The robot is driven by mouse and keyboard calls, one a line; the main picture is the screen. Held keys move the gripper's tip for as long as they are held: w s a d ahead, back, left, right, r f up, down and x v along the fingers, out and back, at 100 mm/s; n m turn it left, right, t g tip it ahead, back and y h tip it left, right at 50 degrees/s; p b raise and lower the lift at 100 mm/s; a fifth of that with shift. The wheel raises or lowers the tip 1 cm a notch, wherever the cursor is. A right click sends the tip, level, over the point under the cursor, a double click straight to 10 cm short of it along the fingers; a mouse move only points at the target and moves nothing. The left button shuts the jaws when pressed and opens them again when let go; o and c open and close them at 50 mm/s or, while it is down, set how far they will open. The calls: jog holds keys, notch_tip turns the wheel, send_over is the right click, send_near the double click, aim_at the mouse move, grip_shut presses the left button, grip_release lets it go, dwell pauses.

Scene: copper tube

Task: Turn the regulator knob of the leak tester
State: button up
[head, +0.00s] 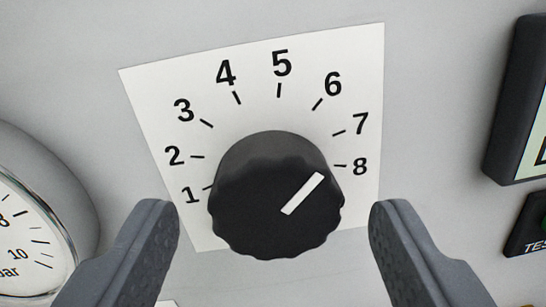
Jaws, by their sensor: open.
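The regulator knob (262,215) is a black, ribbed round knob in the middle of the head view. Its white pointer line slants up to the right, roughly toward the 7 and 8 side of the scale. Behind it is a white scale plate (255,105) with numbers 1 to 8 around the knob. My gripper (272,222) is open, with one grey finger to the left of the knob and one to the right. A gap shows between each finger and the knob in the picture. How far the fingertips are from the panel is hard to tell.
A round gauge (25,235) marked in bar is cut off at the left edge. A dark-framed display (510,105) is cut off at the right, with a dark labelled part (530,225) below it. The grey panel (440,60) is bare between plate and display.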

jog(key=shift+w, duration=1.15)
jog(key=c, duration=1)
jog(key=shift+o, duration=0.2)
jog(key=shift+d+r, duration=0.1)
jog(key=shift+d, duration=0.05)
